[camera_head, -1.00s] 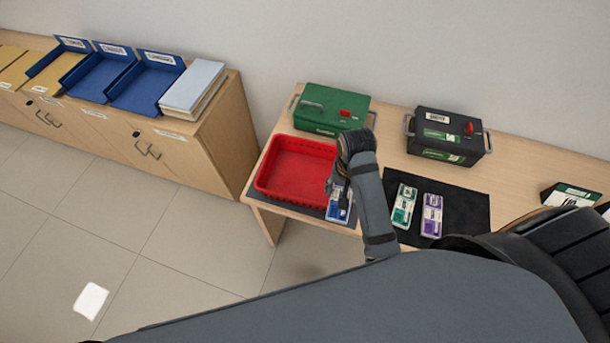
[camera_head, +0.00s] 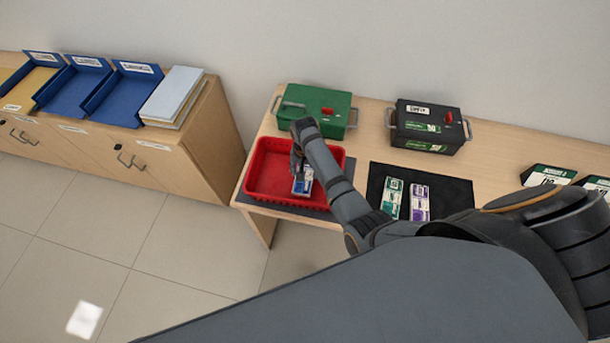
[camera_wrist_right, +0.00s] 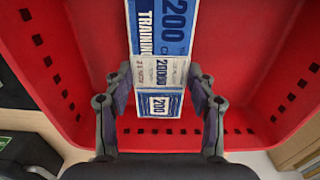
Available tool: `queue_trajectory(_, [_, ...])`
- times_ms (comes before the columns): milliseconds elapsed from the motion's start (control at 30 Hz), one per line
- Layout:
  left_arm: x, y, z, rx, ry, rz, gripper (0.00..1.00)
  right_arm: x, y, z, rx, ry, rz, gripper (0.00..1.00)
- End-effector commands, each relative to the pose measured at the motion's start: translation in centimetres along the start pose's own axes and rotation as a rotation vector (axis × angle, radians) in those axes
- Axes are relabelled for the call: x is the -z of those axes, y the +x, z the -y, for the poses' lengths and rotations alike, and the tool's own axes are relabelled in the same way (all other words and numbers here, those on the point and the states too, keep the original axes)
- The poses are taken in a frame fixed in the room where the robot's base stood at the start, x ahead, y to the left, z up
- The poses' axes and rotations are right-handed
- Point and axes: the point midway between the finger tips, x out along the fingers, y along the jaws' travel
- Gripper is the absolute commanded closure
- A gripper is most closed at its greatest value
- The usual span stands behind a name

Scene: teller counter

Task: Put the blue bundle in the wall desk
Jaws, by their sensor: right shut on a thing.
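The blue bundle (camera_head: 303,186), a white-and-blue banded note pack marked 200, is held in my right gripper (camera_head: 297,166). In the right wrist view, the bundle (camera_wrist_right: 162,70) lies between the two fingers of the gripper (camera_wrist_right: 160,92). The bundle is over the red tray (camera_head: 262,206), within its walls as seen from above; I cannot tell whether it touches the floor of the tray. The tray stands on the wooden desk (camera_head: 375,117) against the wall. My left gripper is not in view.
A green box (camera_head: 310,112) and a black box (camera_head: 430,128) stand behind. Green (camera_head: 392,198) and purple (camera_head: 419,202) bundles lie on a black mat (camera_head: 455,193). A cabinet (camera_head: 190,160) with blue trays (camera_head: 124,95) stands at the left.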

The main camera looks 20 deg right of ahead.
Motion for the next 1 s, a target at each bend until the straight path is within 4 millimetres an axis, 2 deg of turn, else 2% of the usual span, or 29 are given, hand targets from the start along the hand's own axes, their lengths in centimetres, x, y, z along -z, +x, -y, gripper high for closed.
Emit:
queue_trajectory(33, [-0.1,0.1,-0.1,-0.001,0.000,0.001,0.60,-0.1,1.2,-0.2,-0.004,0.000,0.005,0.78])
queue_trajectory(133, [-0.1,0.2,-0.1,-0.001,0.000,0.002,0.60,-0.1,2.4,-0.1,-0.002,0.000,0.003,0.78])
queue_trajectory(533, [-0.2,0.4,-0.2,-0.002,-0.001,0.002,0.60,-0.2,3.1,-0.1,-0.001,0.000,0.001,0.78])
queue_trajectory(567, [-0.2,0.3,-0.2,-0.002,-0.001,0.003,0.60,-0.2,3.1,-0.1,-0.001,0.000,0.001,0.41])
queue_trajectory(700, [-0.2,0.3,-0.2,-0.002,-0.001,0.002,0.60,-0.2,3.1,-0.1,-0.001,0.000,0.002,0.22])
queue_trajectory(1000, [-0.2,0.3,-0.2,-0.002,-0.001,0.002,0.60,-0.2,3.0,-0.1,-0.001,0.000,0.002,0.21])
